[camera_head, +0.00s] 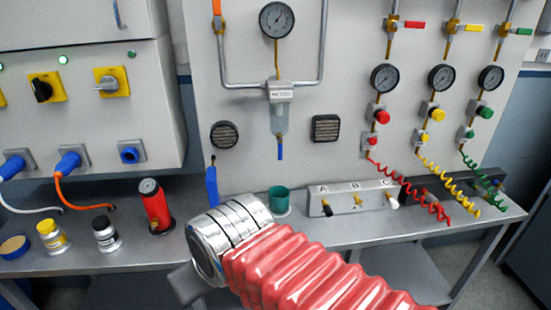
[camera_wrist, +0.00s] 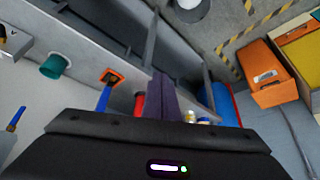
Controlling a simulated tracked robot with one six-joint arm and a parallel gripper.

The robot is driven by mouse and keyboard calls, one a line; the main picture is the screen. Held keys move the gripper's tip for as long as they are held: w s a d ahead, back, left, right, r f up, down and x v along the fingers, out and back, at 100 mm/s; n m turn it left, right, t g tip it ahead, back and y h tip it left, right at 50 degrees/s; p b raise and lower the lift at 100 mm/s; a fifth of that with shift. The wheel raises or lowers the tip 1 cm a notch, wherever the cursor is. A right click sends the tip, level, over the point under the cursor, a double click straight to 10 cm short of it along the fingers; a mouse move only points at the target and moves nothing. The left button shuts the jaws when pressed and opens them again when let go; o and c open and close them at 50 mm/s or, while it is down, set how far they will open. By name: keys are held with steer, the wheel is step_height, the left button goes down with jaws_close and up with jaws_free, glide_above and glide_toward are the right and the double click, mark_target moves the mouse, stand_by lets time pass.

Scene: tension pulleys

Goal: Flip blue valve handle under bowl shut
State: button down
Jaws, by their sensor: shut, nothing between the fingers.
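The clear bowl (camera_head: 279,115) hangs under the filter on the panel in the head view. A small blue valve handle (camera_head: 280,153) points straight down below it. In the wrist view a blue handle (camera_wrist: 15,119) with a brass end shows at the left edge, apparently the same one. My gripper (camera_wrist: 161,97) is shut and empty, with its dark fingers together at the middle of the wrist view, well apart from that handle. In the head view my arm hides most of the gripper.
A teal cup (camera_head: 279,199) stands on the bench below the bowl. A switch strip (camera_head: 352,198) lies to its right, a red cylinder (camera_head: 154,206) to its left. Gauges, buttons and coiled hoses fill the panel's right. The panel around the bowl is fairly clear.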

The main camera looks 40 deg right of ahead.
mark_target(280, 150)
steer(key=w+d+n+t+h, duration=0.35)
steer(key=w+d, duration=0.55)
steer(key=d, duration=0.4)
steer(key=w+d+n+t+h, duration=0.2)
steer(key=w+d+n+t, duration=0.25)
steer(key=w+d, duration=0.6)
steer(key=s+d+n+t, duration=0.3)
steer(key=s+d+n, duration=0.1)
steer(key=d+n, duration=0.3)
steer(key=shift+s+d+f+t+y, duration=0.4)
steer(key=shift+d+y, duration=0.05)
steer(key=shift+d, duration=0.4)
steer(key=w+d, duration=0.6)
steer(key=w, duration=0.1)
steer(key=shift+w, duration=0.2)
